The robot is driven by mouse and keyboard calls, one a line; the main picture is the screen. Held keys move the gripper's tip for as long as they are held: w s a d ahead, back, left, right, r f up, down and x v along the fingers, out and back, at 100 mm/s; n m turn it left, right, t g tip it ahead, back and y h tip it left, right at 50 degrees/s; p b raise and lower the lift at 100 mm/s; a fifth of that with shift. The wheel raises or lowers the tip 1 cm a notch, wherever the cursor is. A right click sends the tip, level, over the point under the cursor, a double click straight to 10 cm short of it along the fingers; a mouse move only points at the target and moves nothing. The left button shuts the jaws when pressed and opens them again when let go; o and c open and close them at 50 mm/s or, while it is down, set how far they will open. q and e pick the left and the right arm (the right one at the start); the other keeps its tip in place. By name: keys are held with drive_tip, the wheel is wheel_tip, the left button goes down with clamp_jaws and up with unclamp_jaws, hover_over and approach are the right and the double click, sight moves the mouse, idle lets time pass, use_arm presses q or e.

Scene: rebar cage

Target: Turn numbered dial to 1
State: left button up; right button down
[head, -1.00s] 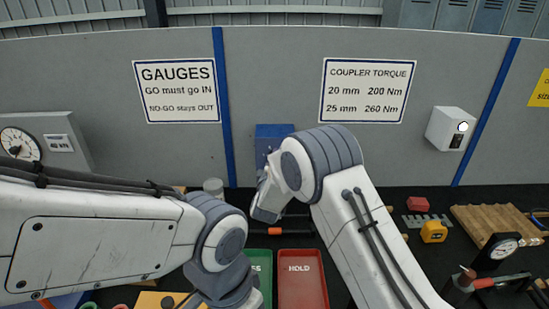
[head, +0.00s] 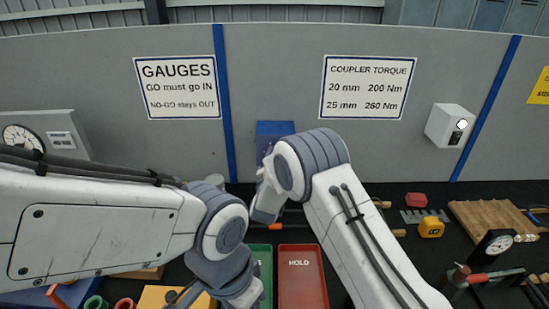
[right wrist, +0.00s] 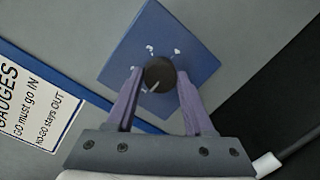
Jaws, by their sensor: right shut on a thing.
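The numbered dial is a dark round knob (right wrist: 158,74) on a blue plate (right wrist: 190,30) in the right wrist view. Small white marks ring it, too blurred to read. A pale pointer line on the knob points down and slightly left in that view. My right gripper (right wrist: 160,79) is shut on the knob, one finger on each side. In the head view the blue box (head: 274,133) on the grey wall shows above my right wrist, which hides the dial and the gripper. My left arm reaches in from the left; its fingers do not show.
A yellow tape measure (head: 431,227), a wooden board (head: 490,221) and a gauge (head: 496,243) are at right. Wall signs (head: 181,87) hang behind. My left forearm is close to my right wrist.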

drive_tip(key=shift+f, duration=0.1)
idle(0.3)
drive_tip(key=shift+c, duration=1.4)
unclamp_jaws()
drive_tip(key=shift+s, duration=0.15)
drive_tip(key=s+a+b, duration=0.1)
drive_tip(key=s+b, duration=0.2)
drive_tip(key=s, duration=0.7)
